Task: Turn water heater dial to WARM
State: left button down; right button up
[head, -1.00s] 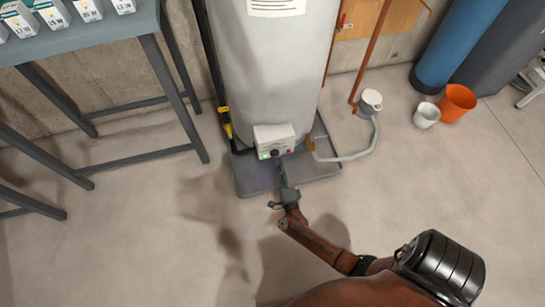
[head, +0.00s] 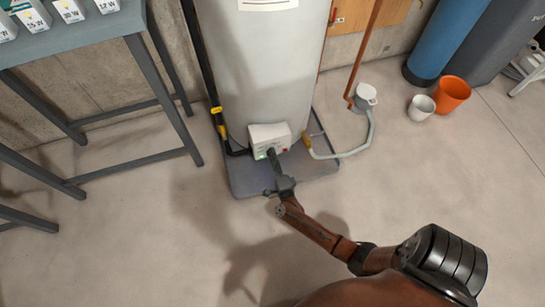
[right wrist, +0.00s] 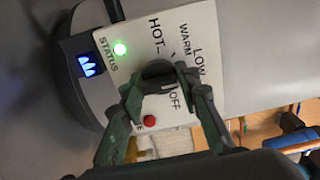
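The water heater (head: 270,60) is a tall pale grey tank, with a white control box (head: 268,133) low on its front. The right wrist view shows the black dial (right wrist: 158,70) on the box's face, with the labels HOT, WARM, LOW and OFF around it. My right gripper (right wrist: 160,84) has one finger on each side of the dial's grip and appears shut on it. The dial's pointer cannot be made out. In the head view the right gripper (head: 273,160) reaches the front of the box and covers the dial. My left gripper is not in view.
A green status light (right wrist: 120,49), a blue display (right wrist: 87,65) and a red button (right wrist: 150,121) are near the dial. A grey hose (head: 350,153) and a white pump (head: 365,96) stand right of the heater. A grey table (head: 75,35) is at left. The front floor is clear.

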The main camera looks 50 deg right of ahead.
jog(key=c, duration=0.6)
jog(key=shift+o, duration=0.2)
pick_arm(q)
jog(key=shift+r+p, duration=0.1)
jog(key=shift+p, duration=0.2)
pick_arm(e)
jog(key=shift+w+a+n, duration=0.1)
jog(key=shift+n, duration=0.3)
jog(key=shift+r+n, duration=0.1)
jog(key=shift+n, duration=0.2)
jog(key=n+p, duration=0.1)
jog(key=n, duration=0.1)
jog(key=shift+n+p, duration=0.3)
jog(key=shift+n, duration=0.1)
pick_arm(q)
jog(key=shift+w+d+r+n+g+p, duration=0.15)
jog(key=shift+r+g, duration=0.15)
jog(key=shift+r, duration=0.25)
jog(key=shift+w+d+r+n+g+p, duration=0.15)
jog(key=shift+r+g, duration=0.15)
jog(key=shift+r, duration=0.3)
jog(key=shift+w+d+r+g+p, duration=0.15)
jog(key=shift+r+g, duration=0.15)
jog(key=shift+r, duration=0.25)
pick_arm(e)
jog(key=shift+n, duration=1.8)
